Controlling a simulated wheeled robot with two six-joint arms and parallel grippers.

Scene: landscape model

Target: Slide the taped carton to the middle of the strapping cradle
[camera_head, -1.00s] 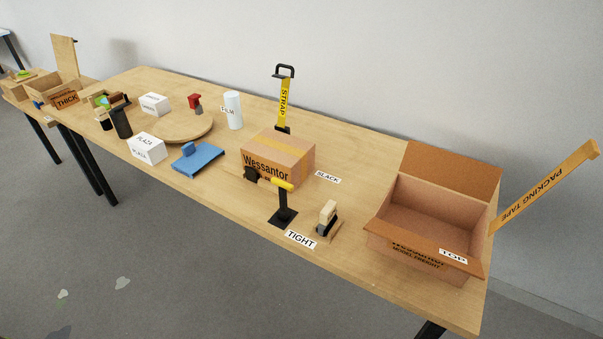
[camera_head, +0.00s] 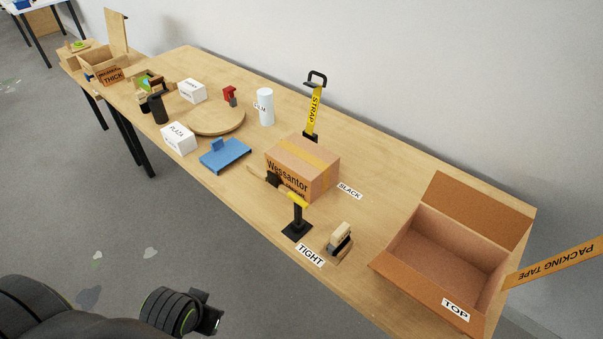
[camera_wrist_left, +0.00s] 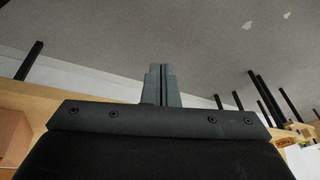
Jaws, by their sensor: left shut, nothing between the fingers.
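The taped carton (camera_head: 301,168), a brown box marked Wessantor with a yellowish tape strip on top, sits on the table between two posts. Behind it stands the yellow STRAP post (camera_head: 314,112) with a black handle. In front stands a black post with a yellow top (camera_head: 297,217), by the TIGHT label. I take these posts for the strapping cradle; no separate cradle base shows. My left gripper (camera_head: 212,318) is low, in front of the table and away from the carton. In the left wrist view its fingers (camera_wrist_left: 160,70) are shut and empty. My right gripper is not in view.
A large open box (camera_head: 440,262) stands at the right, with a packing tape strip (camera_head: 556,263) beyond. A tape tool (camera_head: 340,240) sits near the front edge. A blue stand (camera_head: 225,155), round board (camera_head: 215,121) and white cylinder (camera_head: 266,107) lie left of the carton.

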